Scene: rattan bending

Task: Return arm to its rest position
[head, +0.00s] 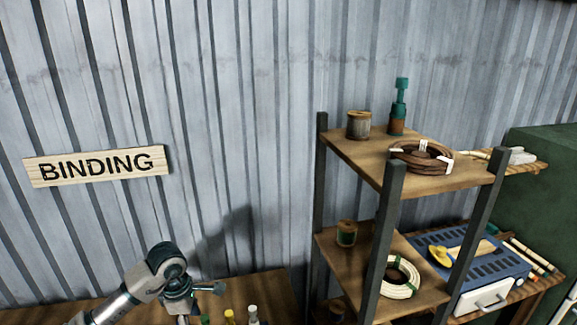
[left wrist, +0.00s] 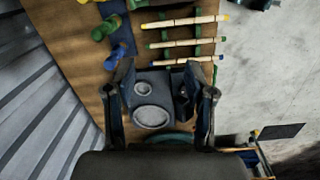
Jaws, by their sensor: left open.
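My left arm enters the head view at the bottom left. Its gripper (head: 198,290) hangs over the wooden bench (head: 262,288), near several small bottles. In the left wrist view the two fingers of my left gripper (left wrist: 160,72) stand wide apart with nothing held between them. A dark flat object with two pale round shapes (left wrist: 152,112) shows between and below the fingers; I cannot tell what it is. My right gripper is in neither view.
A wooden shelf rack (head: 343,145) holding coils and spools stands to the right. A corrugated wall with a BINDING sign (head: 97,166) is behind.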

